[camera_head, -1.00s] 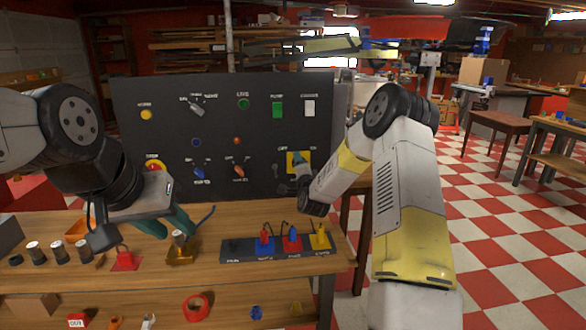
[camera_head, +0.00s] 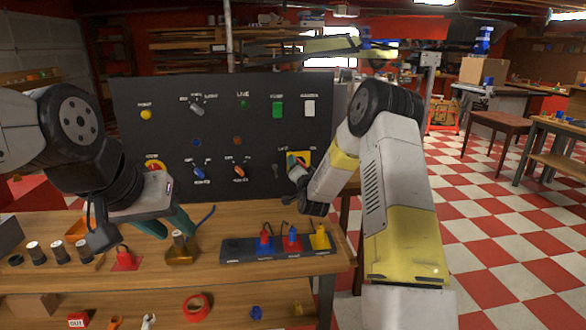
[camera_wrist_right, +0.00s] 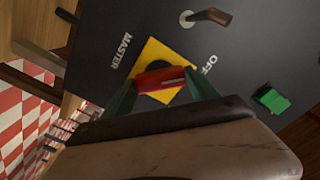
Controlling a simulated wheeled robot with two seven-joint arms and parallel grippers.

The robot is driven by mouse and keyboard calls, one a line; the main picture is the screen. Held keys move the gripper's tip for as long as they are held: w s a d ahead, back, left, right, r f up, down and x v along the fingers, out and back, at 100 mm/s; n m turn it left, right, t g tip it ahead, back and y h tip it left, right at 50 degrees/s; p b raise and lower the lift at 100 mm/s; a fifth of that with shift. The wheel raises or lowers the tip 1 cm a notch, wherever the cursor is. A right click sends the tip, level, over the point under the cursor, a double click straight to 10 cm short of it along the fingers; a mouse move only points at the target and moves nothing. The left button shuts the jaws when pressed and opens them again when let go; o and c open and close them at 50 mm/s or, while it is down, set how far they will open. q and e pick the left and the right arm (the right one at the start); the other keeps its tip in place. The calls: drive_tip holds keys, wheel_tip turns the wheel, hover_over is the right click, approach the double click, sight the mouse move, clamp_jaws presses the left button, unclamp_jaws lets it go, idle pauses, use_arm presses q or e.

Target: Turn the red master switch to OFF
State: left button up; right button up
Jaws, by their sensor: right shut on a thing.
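The red master switch (camera_wrist_right: 160,79) is a bar-shaped handle on a yellow plate (camera_wrist_right: 158,53) on the dark panel. In the right wrist view it lies nearly level, between the printed words MASTER and OFF. My right gripper (camera_wrist_right: 162,90) has its green fingers on either side of the handle, shut on it. In the head view the yellow plate (camera_head: 304,157) shows at the panel's lower right, and my right gripper (camera_head: 291,162) partly covers it, hiding the handle. My left gripper (camera_head: 167,225) is over the bench at left, its fingers apart and empty.
The panel (camera_head: 225,100) carries other knobs, lamps and green and white switches. On the bench (camera_head: 215,280) stand a strip of coloured plugs (camera_head: 275,247) and several small parts.

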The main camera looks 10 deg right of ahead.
drive_tip(key=shift+f, duration=0.1)
drive_tip(key=o, duration=1.4)
drive_tip(key=shift+c, duration=0.2)
drive_tip(key=s, duration=0.7)
drive_tip(key=shift+s, duration=0.4)
